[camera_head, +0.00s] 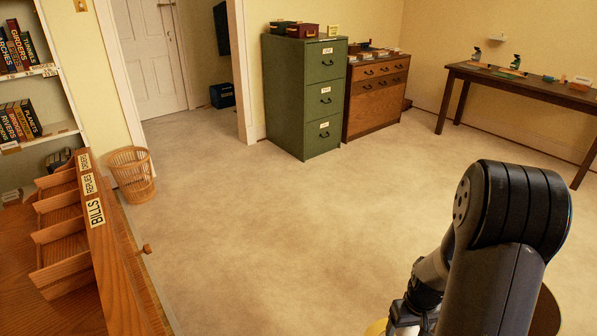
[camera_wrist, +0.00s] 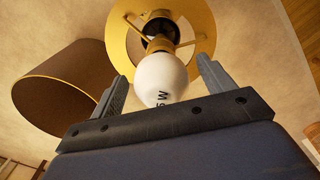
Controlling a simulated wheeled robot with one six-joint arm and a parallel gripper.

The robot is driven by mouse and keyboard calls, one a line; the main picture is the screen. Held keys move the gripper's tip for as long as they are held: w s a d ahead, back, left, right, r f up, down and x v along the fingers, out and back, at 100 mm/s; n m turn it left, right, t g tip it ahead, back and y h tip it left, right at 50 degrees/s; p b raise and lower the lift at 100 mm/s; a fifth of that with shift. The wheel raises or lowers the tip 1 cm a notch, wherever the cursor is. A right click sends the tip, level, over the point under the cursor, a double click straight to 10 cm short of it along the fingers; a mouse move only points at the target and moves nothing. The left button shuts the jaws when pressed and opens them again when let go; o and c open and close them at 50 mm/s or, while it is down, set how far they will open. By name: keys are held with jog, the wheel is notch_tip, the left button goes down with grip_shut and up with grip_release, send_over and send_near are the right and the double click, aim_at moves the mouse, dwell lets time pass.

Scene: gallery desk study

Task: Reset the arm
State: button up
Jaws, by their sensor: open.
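My gripper (camera_wrist: 160,69) is open in the wrist view, with one finger on each side of a white light bulb (camera_wrist: 162,82). I see a gap between the bulb and each finger. The bulb carries dark lettering, and its base meets a dark socket inside a yellow ring with spokes (camera_wrist: 204,33). In the head view my dark arm fills the lower right and hides most of the gripper end.
A brown shade with a yellow rim (camera_wrist: 68,85) is close on the left in the wrist view. The head view shows a wooden desk organiser (camera_head: 108,240), a wicker basket (camera_head: 131,174), a green filing cabinet (camera_head: 305,95) and a side table (camera_head: 520,82). The middle floor is clear.

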jog(key=shift+r, duration=2.35)
